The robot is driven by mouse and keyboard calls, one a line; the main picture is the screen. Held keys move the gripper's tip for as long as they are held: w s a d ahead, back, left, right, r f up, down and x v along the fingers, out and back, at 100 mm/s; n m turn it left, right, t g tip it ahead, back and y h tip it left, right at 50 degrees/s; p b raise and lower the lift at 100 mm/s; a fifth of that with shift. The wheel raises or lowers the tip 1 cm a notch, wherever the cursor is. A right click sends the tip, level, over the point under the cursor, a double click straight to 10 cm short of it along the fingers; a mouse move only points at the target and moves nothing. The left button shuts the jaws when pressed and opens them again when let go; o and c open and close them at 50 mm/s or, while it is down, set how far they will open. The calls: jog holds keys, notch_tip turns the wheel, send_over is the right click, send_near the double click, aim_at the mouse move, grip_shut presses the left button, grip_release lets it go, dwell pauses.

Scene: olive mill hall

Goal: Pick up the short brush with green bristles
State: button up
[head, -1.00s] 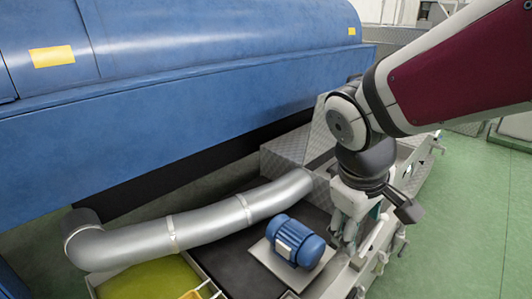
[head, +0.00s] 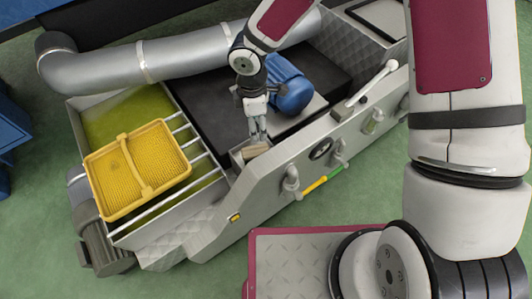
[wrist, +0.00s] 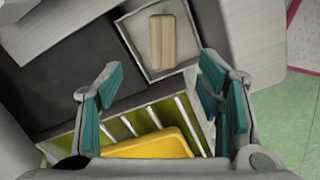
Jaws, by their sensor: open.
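A short wooden block (wrist: 161,41) lies in a small open-topped grey box (wrist: 141,66) in the wrist view. It may be the brush seen from its back; I see no green bristles on it. In the head view the block (head: 257,151) shows as a small tan piece in the box at the machine's edge, just under my gripper (head: 257,136). In the wrist view my gripper (wrist: 161,98) is open and empty, its teal-padded fingers wide apart. The block lies beyond the fingertips, between their lines. The gap in height is hard to judge.
A yellow basket (head: 110,190) rests on rails over a vat of green liquid (head: 125,122), left of the box. A blue motor (head: 290,84) stands close behind my gripper. A silver duct (head: 190,50) runs behind. Valves (head: 291,182) line the machine's front.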

aim_at(256, 150)
jog(key=shift+n, duration=0.3)
jog(key=f+b, duration=0.2)
jog(key=f, duration=0.3)
jog(key=f+b, duration=0.2)
jog(key=f, duration=0.3)
jog(key=f+b, duration=0.2)
jog(key=f, duration=0.3)
jog(key=shift+s+a+f, duration=0.25)
jog(key=shift+a+f, duration=0.05)
jog(key=shift+f, duration=0.05)
jog(key=c, duration=1.4)
jog(key=shift+r, duration=0.1)
jog(key=shift+c, duration=0.2)
notch_tip(256, 150, up, 10)
jog(key=p, duration=0.4)
